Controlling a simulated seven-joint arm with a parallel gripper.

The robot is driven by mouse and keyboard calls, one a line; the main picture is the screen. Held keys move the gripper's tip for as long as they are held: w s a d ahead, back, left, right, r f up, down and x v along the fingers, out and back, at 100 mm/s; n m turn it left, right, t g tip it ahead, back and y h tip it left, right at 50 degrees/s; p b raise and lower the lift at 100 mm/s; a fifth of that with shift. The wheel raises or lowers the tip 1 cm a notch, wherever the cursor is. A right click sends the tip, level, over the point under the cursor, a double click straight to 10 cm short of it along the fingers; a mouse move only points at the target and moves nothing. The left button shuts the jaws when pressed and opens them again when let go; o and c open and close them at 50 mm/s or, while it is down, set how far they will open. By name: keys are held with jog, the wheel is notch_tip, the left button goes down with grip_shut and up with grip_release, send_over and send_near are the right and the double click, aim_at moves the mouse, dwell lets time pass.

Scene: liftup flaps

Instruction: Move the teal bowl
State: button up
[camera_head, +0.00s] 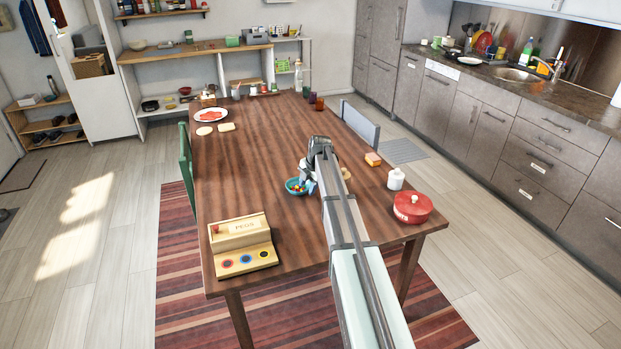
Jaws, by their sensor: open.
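The teal bowl (291,187) stands on the wooden table near its middle. It holds small colourful pieces, too small to tell apart. My arm reaches over the table from the front edge. My gripper (307,186) is open and low at the right side of the bowl, close to its rim. I cannot tell whether a finger touches the bowl. My arm hides part of the table to the right of the bowl.
A wooden pegs box (240,244) lies at the table's front left. A red lidded pot (413,207), a white jar (396,180) and an orange-topped block (373,159) stand to the right. A white plate (211,115) is far left. The table's left middle is clear.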

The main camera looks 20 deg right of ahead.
aim_at(299, 188)
jog(key=shift+x, duration=1.3)
grip_shut()
